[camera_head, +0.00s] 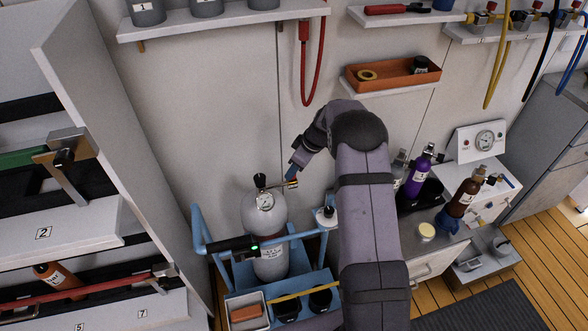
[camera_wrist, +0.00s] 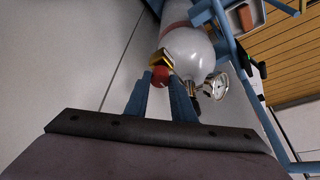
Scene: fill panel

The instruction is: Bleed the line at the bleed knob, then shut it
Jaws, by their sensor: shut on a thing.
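A pale grey gas cylinder (camera_head: 267,240) stands upright in a blue trolley (camera_head: 200,235), with a round gauge (camera_head: 264,200) and a dark top knob (camera_head: 260,179) on its head. A brass fitting (camera_head: 290,184) sticks out to the right of the head. In the wrist view, a round red knob (camera_wrist: 160,77), which looks like the bleed knob, sits at the end of the brass fitting (camera_wrist: 161,59). My gripper (camera_wrist: 162,80) is shut on this red knob, one blue finger on each side. In the head view my gripper (camera_head: 292,171) reaches the fitting from above; the knob is mostly hidden there.
A black handle with a green light (camera_head: 232,245) crosses in front of the cylinder. A purple bottle (camera_head: 418,172) and a brown bottle (camera_head: 464,194) stand farther right. Shelves and a cabinet panel (camera_head: 105,110) flank the wall.

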